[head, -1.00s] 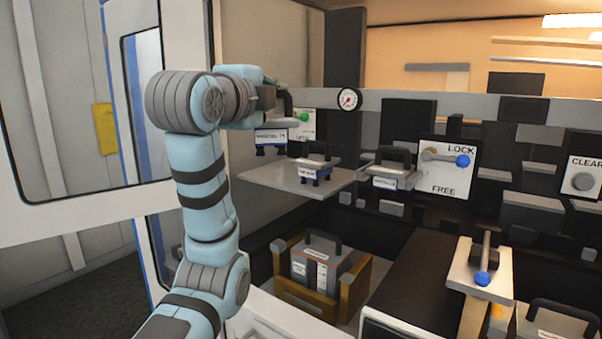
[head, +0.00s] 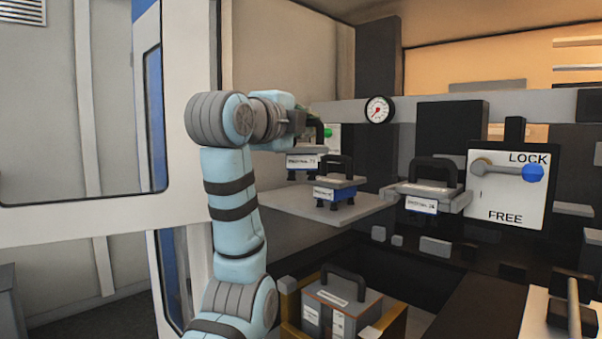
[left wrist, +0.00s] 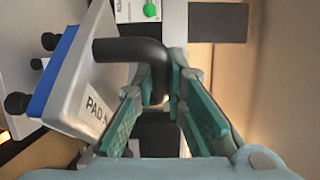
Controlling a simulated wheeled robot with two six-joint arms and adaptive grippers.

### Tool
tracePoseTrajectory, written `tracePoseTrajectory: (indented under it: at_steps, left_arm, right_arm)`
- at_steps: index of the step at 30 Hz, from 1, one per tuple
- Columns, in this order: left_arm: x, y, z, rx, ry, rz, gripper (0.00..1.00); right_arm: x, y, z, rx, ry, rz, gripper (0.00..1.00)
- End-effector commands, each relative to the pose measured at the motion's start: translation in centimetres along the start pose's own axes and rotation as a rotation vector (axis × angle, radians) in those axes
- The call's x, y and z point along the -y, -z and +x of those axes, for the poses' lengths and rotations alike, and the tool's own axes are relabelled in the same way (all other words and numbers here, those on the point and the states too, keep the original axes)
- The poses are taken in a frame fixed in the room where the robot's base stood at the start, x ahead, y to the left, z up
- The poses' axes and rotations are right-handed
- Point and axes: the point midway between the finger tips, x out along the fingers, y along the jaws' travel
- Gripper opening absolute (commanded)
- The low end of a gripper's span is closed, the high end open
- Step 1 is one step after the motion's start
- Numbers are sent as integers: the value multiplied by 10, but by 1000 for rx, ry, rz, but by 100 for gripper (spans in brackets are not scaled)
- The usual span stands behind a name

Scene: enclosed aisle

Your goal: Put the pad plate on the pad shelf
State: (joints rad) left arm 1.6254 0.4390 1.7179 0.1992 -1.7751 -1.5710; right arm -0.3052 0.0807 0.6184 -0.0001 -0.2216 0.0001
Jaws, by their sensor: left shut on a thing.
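My left gripper (head: 308,126) is shut on the black handle of the pad plate (head: 302,161). In the left wrist view the pad plate (left wrist: 85,90) is grey on top with a blue side, dark feet and a label reading "PAD N", partly covered. Its handle runs between my teal finger pads. In the head view the plate is over the rear left part of a pale flat shelf (head: 265,203), which may be the pad shelf. I cannot tell whether its feet touch. My right gripper is not in view.
A second handled plate (head: 337,190) stands on the pale shelf, close to the held one. A third handled plate (head: 430,198) is further right, by the LOCK/FREE lever panel (head: 507,185). Below is a bin (head: 395,325) holding a handled box. A gauge (head: 379,110) is behind.

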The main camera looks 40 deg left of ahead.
Motion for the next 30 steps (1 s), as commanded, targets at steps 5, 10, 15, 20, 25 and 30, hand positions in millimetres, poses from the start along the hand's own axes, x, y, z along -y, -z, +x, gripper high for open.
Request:
tracePoseTrajectory:
  at_steps: [5, 10, 15, 20, 25, 30]
  left_arm:
    - [4, -42, 42, 4, -4, -3, 0]
    - [5, -73, 78, 0, -3, -4, 0]
    - [5, -97, 105, -2, -1, -4, 0]
    - [-22, -98, 108, -2, 1, 0, 0]
    - [-43, -98, 108, -2, 0, 1, 0]
    - [-70, -99, 110, -2, -1, 1, 0]
  right_arm:
    - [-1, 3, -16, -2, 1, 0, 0]
    - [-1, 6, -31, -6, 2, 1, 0]
    - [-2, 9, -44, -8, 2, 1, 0]
    - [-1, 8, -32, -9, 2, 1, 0]
    - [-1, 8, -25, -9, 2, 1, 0]
    - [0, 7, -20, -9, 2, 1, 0]
